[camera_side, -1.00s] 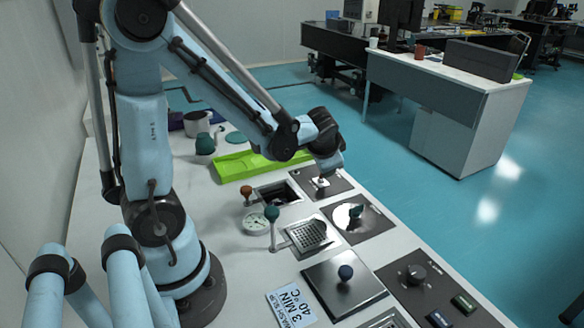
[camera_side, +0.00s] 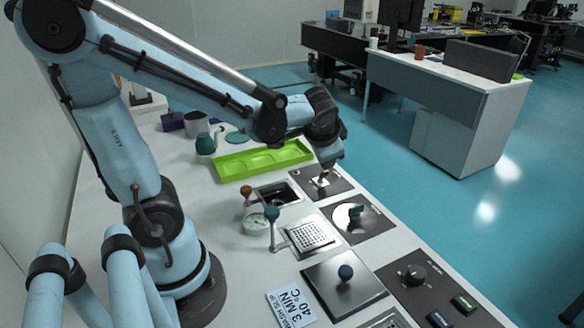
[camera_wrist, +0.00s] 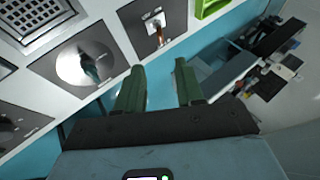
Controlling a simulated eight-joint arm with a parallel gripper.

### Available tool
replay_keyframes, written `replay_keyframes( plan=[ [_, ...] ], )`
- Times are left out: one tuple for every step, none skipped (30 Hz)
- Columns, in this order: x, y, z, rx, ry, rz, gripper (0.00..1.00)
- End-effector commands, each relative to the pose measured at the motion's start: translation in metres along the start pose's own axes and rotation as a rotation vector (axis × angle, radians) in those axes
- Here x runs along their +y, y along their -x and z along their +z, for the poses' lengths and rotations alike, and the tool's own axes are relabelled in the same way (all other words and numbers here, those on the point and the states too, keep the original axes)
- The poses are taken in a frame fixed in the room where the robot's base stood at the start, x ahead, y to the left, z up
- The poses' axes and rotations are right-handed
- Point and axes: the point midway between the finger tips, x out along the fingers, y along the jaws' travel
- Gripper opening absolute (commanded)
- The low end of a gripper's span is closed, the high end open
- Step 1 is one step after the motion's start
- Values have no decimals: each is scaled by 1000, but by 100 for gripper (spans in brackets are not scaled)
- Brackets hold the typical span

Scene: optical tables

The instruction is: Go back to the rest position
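My gripper (camera_wrist: 158,88) shows in the wrist view with its two green fingers spread apart and nothing between them. In the side view my wrist hangs above the far right part of the worktop, close over a dark panel (camera_side: 323,182) with a small orange-brown-tipped lever (camera_side: 324,173). The same lever (camera_wrist: 157,36) shows in the wrist view beyond the fingertips, apart from them. In the side view the fingertips are hard to make out.
A green tray (camera_side: 262,160) lies behind the panels. A white desk (camera_side: 455,80) stands across the aisle.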

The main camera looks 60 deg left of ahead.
Motion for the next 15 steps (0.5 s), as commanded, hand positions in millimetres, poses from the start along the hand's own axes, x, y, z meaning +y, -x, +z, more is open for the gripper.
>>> replay_keyframes(
  plan=[
    [1,1,0,2,2,4,37],
    [1,2,1,5,4,10,37],
    [4,4,2,12,10,22,37],
    [6,7,2,18,16,36,37],
    [8,10,4,26,23,53,37],
    [13,15,5,40,36,80,37],
    [17,19,6,52,48,105,37],
    [22,24,8,65,61,131,37],
    [28,31,10,84,80,168,37],
    [33,36,12,97,95,197,37],
    [38,41,14,111,111,226,37],
    [44,47,16,128,132,264,37],
    [49,52,18,141,147,290,37],
    [53,56,19,153,162,315,37],
    [58,61,21,167,181,347,37]
  ],
)
